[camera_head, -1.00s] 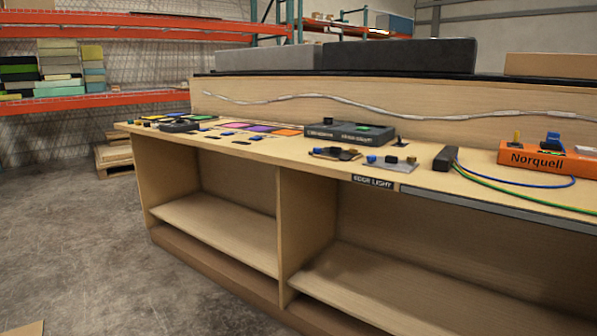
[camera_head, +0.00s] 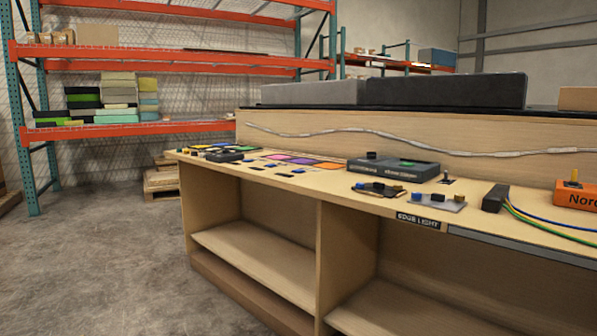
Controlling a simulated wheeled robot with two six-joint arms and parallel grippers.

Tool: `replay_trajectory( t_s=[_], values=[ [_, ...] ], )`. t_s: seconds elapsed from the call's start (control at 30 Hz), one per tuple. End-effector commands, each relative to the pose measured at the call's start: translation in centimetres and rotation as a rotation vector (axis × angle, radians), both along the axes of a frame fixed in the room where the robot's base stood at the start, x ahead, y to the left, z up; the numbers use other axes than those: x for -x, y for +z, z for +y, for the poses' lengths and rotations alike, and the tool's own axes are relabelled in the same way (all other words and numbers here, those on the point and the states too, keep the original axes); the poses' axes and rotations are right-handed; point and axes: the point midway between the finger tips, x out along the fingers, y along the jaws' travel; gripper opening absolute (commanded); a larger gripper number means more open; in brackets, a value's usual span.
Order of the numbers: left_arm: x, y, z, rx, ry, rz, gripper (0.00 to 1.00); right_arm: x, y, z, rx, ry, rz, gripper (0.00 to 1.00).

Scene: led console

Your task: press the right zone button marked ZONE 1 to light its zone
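The console is a long wooden bench with a control top (camera_head: 340,185) running from the left middle to the right edge. Coloured panels in orange, purple and yellow (camera_head: 290,159) lie flat on its left half, with several small dark and blue buttons (camera_head: 284,176) in front of them. The lettering there is too small to read, so I cannot tell which button is marked ZONE 1. Neither of my grippers shows in this view.
An orange box (camera_head: 577,194) and a black block with coloured wires (camera_head: 495,198) lie at the right. An EDGE LIGHT label (camera_head: 418,222) is on the front edge. Open shelves (camera_head: 262,260) are below. Bare floor (camera_head: 110,260) lies to the left, with a pallet (camera_head: 161,181) and orange racks (camera_head: 165,52) behind.

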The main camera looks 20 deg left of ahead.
Motion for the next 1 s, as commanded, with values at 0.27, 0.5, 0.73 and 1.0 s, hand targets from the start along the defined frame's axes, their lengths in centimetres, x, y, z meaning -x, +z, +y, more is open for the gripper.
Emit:
replay_trajectory(
  t_s=[0.27, 0.5, 0.73, 1.0],
  values=[
    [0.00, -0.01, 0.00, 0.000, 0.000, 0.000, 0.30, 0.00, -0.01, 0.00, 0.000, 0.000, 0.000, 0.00],
    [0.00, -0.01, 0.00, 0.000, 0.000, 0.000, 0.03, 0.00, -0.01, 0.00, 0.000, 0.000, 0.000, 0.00],
    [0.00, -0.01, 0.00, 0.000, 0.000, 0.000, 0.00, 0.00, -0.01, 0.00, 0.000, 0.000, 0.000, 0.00],
    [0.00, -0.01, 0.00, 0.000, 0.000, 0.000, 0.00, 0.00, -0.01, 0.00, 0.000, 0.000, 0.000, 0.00]
  ],
)
